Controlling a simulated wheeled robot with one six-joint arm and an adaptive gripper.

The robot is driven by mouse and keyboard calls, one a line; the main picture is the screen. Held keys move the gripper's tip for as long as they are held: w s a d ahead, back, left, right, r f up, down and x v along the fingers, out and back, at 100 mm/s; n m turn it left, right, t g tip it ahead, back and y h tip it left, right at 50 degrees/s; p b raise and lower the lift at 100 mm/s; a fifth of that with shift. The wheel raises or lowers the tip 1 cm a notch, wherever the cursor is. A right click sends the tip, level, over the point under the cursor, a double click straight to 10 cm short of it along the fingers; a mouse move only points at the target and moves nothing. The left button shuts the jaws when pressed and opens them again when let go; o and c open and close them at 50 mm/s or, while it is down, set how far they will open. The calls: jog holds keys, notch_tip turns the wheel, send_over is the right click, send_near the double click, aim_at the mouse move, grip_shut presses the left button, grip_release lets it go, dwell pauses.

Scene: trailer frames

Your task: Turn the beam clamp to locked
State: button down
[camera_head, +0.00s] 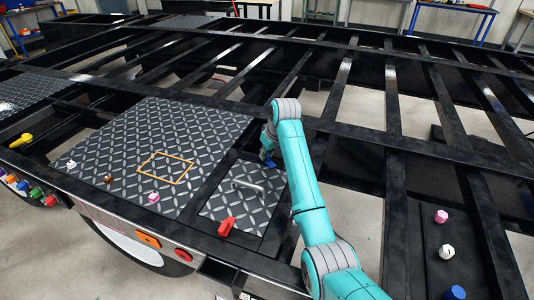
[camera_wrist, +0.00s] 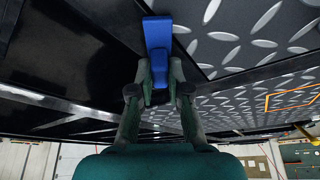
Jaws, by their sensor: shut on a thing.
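A blue handle (camera_wrist: 157,35), which I take to be the beam clamp's, stands at the dark frame beam beside the diamond-plate panel in the wrist view. My gripper (camera_wrist: 159,78) is shut on it, with a finger on each side of its lower part. In the head view the blue handle (camera_head: 268,158) is a small patch under my wrist, at the upper right edge of the small hatch plate. My arm hides much of it there. I cannot tell any locked mark on it.
The small diamond-plate hatch (camera_head: 215,207) has a metal grab handle (camera_head: 247,185) and a red lever (camera_head: 228,226). A large diamond-plate panel (camera_head: 130,140) with an orange outline lies to its left. A yellow handle (camera_head: 21,140) is at far left. Open gaps lie between the frame beams.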

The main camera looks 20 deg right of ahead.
jog(key=m+h, duration=0.2)
jog(key=m, duration=0.3)
jog(key=shift+a+m, duration=0.15)
jog(key=shift+m, duration=0.15)
jog(key=m+h, duration=0.2)
jog(key=m, duration=0.3)
jog(key=shift+a, duration=0.1)
jog(key=shift+m+g, duration=0.3)
jog(key=shift+m, duration=0.1)
jog(key=c, duration=1.1)
grip_release()
jog(key=v, duration=1.2)
jog(key=shift+a, duration=0.1)
